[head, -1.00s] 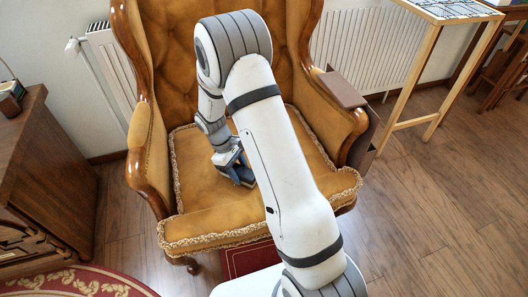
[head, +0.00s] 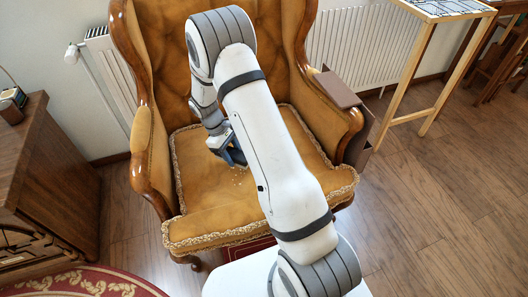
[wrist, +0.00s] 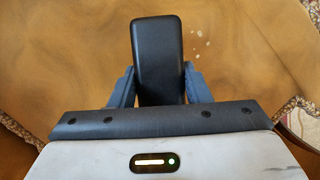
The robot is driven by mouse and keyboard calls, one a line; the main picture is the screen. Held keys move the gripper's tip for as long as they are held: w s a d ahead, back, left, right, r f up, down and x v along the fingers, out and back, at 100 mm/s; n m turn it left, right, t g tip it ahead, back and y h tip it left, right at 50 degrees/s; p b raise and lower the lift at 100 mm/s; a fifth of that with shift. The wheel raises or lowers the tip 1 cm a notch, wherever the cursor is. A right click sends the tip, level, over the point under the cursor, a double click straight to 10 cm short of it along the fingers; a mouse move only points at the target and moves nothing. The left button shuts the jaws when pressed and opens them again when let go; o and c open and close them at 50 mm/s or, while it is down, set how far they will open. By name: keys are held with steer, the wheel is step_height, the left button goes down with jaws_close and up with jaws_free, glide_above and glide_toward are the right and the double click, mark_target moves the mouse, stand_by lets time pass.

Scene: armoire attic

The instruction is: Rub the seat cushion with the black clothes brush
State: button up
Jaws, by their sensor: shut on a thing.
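The black clothes brush (wrist: 157,52) is between the two blue fingers of my gripper (wrist: 158,88) in the wrist view. Its smooth black back faces the camera and its bristles are hidden. In the head view my gripper (head: 236,153) is over the back half of the mustard seat cushion (head: 205,212), partly hidden by my arm. The cushion (wrist: 65,60) fills most of the wrist view. Several pale specks (wrist: 198,42) lie on it, right of the brush. I cannot tell whether the brush touches the cushion.
The cushion belongs to a wooden wing armchair with a tufted back (head: 170,50) and raised arms at both sides. A brown organizer (head: 340,90) hangs over its right arm. A wooden cabinet (head: 50,180) stands at the left.

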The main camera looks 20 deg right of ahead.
mark_target(233, 152)
step_height(233, 152, up, 2)
steer(key=shift+w+r+p, duration=0.1)
steer(key=shift+w+p, duration=0.05)
steer(key=shift+p, duration=0.7)
steer(key=shift+d+r+p, duration=0.1)
steer(key=shift+r+p, duration=0.5)
steer(key=shift+r, duration=0.3)
